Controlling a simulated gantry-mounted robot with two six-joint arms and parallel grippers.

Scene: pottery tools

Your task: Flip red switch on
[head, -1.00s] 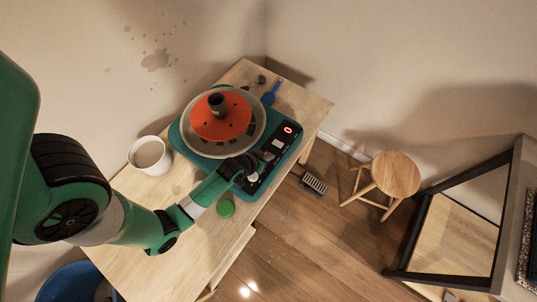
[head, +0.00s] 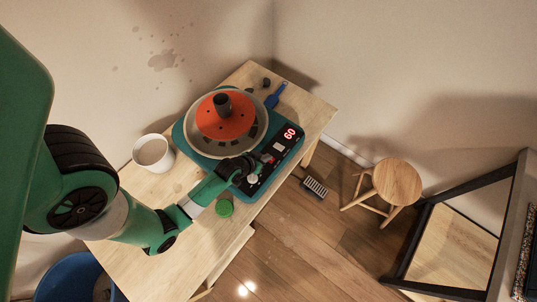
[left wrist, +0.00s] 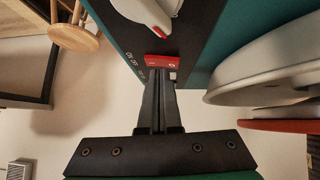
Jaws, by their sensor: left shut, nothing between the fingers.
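The pottery wheel (head: 183,143) is a teal machine with a black control panel on its right side. The panel's red display (head: 290,134) reads 60. The small red switch (head: 267,158) is on the panel; in the left wrist view it (left wrist: 162,61) shows close up, near ON/OFF lettering. My left gripper (head: 252,166) is shut and empty over the panel. In the left wrist view its fingertips (left wrist: 159,75) are right at the red switch's lower edge; I cannot tell whether they touch it. My right gripper is not in view.
A pale wheel pan with an orange disc (head: 225,122) is on the machine. A wooden stool (head: 397,182) stands on the floor at right.

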